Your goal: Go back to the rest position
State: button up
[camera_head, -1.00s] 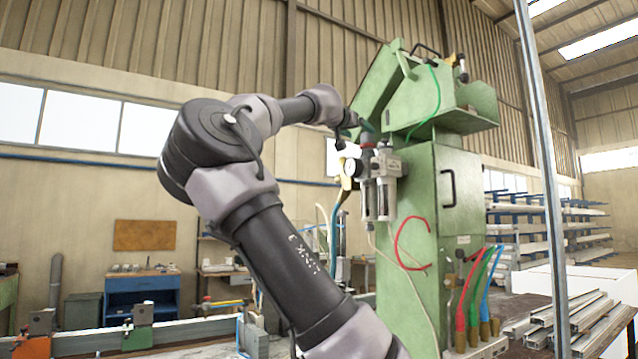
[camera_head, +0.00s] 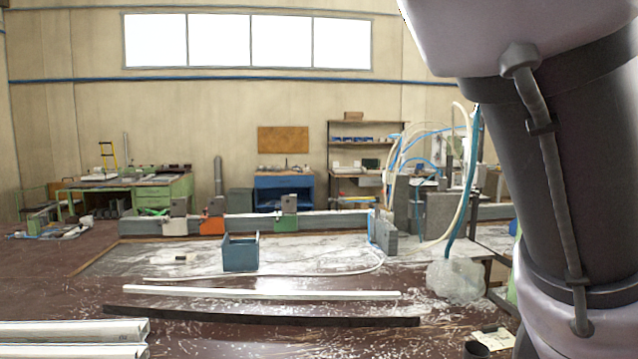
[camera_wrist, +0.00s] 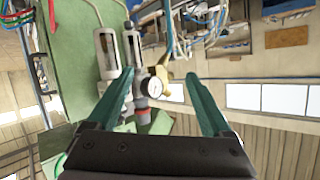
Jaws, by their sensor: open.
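My gripper (camera_wrist: 163,100) shows in the wrist view with its two teal fingers spread wide apart and nothing held between them. Beyond the fingers are a round pressure gauge (camera_wrist: 150,87) and a red-and-grey knob (camera_wrist: 140,103) on the green machine (camera_wrist: 75,70). I cannot tell how far the fingertips are from the gauge. In the head view only my thick dark arm link shows at the right, and the gripper is out of the picture.
A long profile rail (camera_head: 335,220) with orange and green clamps runs across the middle. A blue box (camera_head: 240,253) stands in front of it. White bars (camera_head: 275,292) and a dark bar (camera_head: 260,316) lie on the floor. A plastic bag (camera_head: 457,280) sits near my arm.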

jog(key=s+a+f+n+g+y, duration=0.1)
jog(key=s+a+f+y, duration=0.2)
jog(key=f, duration=0.5)
jog(key=s+a+f+n+g+y, duration=0.2)
jog(key=s+f, duration=0.3)
jog(key=f, duration=0.4)
jog(key=s+a+f+n+g+y, duration=0.1)
jog(key=s+a+f+y, duration=0.3)
jog(key=f, duration=0.4)
jog(key=shift+a+f+n+g, duration=0.2)
jog(key=shift+a+n+g, duration=0.2)
jog(key=shift+a, duration=0.2)
